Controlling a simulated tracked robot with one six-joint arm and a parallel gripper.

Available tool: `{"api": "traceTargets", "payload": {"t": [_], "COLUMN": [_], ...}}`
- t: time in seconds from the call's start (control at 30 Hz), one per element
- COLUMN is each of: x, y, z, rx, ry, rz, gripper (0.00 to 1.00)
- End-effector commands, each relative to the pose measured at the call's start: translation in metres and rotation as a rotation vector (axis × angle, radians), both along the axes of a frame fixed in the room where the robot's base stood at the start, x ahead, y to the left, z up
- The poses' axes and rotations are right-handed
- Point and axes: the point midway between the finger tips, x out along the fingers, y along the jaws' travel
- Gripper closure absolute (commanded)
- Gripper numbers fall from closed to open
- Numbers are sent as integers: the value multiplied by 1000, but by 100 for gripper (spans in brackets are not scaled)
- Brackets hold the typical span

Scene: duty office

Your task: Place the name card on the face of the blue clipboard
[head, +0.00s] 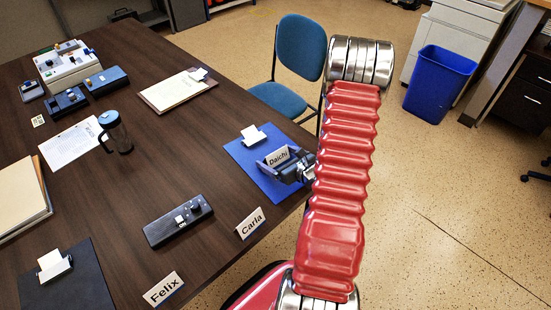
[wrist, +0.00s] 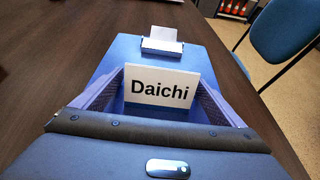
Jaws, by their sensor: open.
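The white name card reading "Daichi" (head: 277,156) stands upright over the face of the blue clipboard (head: 238,151), below its clip; it appears to rest on it. The clipboard lies near the table's right edge. In the wrist view the card (wrist: 161,88) faces me, with the clipboard (wrist: 118,53) behind and around it. My gripper (head: 279,160) is low over the clipboard and open. Its fingers pass on both sides of the card, with gaps visible in the wrist view (wrist: 160,95). The lower edge of the card is partly hidden in the head view.
Name cards "Carla" (head: 251,223) and "Felix" (head: 163,289) stand along the near table edge, beside a black device (head: 178,221). A dark clipboard (head: 70,285), a mug (head: 117,132) and a brown clipboard (head: 178,91) lie around. A blue chair (head: 301,48) stands beyond the table.

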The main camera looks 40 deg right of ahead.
Motion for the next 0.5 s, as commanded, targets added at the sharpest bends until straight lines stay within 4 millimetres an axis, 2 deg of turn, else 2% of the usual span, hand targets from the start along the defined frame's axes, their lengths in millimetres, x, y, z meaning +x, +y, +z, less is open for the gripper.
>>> {"api": "traceTargets", "payload": {"t": [0.17,0.5], "x": [-10,-56], "y": [-1,3], "z": [5,24], "rx": [0,-1], "ry": [0,0], "rz": [-3,-4], "gripper": [8,8]}}
